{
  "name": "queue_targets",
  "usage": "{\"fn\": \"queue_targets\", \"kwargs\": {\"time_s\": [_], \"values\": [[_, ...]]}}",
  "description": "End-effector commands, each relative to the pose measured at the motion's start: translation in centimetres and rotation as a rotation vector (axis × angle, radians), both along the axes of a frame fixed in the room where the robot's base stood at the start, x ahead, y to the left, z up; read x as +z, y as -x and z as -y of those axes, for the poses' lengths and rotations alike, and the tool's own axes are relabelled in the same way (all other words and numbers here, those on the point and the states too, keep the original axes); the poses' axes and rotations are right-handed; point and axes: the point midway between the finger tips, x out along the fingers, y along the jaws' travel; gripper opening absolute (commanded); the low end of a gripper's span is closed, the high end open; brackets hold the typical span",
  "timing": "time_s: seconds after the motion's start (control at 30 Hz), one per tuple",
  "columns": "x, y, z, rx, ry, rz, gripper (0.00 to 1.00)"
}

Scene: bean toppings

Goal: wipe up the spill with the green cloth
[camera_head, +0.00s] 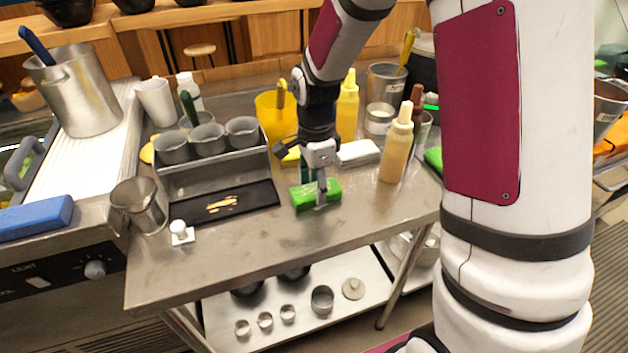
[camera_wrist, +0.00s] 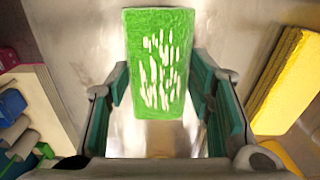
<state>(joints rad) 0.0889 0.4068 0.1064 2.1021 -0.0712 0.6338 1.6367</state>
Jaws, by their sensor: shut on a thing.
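The green cloth (camera_head: 303,199) looks like a thick green block with white streaks on its face. It also shows between my fingers in the wrist view (camera_wrist: 158,60). My gripper (camera_head: 316,180) points down and is shut on it, at or just above the steel table; the contact is hard to tell. A pale orange-brown smear (camera_head: 222,204), which looks like the spill, lies on a black mat (camera_head: 262,195) to the left of my gripper. The smear is not visible in the wrist view.
A rack with grey cups (camera_head: 205,140) stands behind the mat. A steel pitcher (camera_head: 140,204) and a small white knob (camera_head: 180,232) are left. The table's front is clear.

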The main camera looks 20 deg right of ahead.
Motion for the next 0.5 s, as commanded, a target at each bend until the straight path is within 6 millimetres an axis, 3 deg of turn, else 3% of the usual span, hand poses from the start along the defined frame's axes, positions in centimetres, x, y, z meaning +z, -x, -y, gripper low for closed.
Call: {"fn": "queue_targets", "kwargs": {"time_s": [0.5], "values": [[0.0, 3.5, 0.0, 0.000, 0.000, -0.005, 0.23]]}}
